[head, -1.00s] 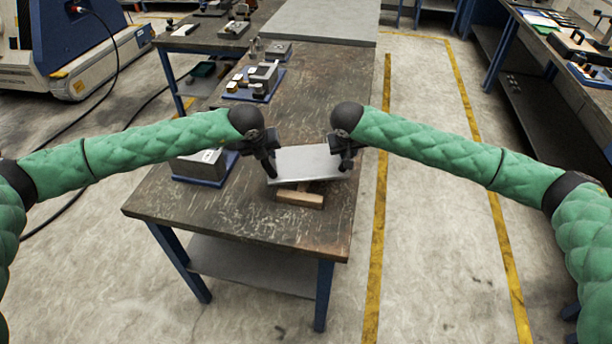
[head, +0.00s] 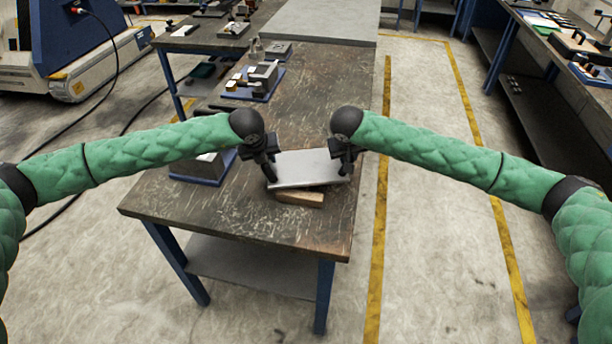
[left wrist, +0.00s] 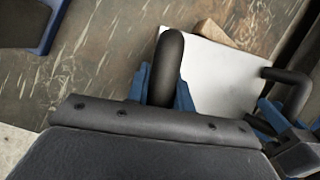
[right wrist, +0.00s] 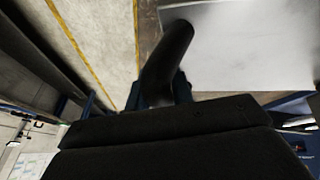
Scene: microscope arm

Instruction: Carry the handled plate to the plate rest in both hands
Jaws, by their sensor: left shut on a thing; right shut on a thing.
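The handled plate (head: 306,167) is a flat silver-grey sheet with a dark handle at each end. My left gripper (head: 268,165) is shut on its left handle, a dark bar in the left wrist view (left wrist: 168,62). My right gripper (head: 345,158) is shut on its right handle, which the right wrist view (right wrist: 168,58) also shows. The plate is over the near part of the table and looks slightly tilted. A wooden block (head: 300,199), perhaps part of the plate rest, shows under its near edge; the rest of it is hidden. Whether plate and block touch I cannot tell.
A dark, scratched workbench (head: 200,205) with blue legs lies below. A grey box on a blue base (head: 205,168) stands left of my left gripper. Fixtures on a blue tray (head: 258,82) stand farther back. A yellow floor line (head: 380,220) runs along the right.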

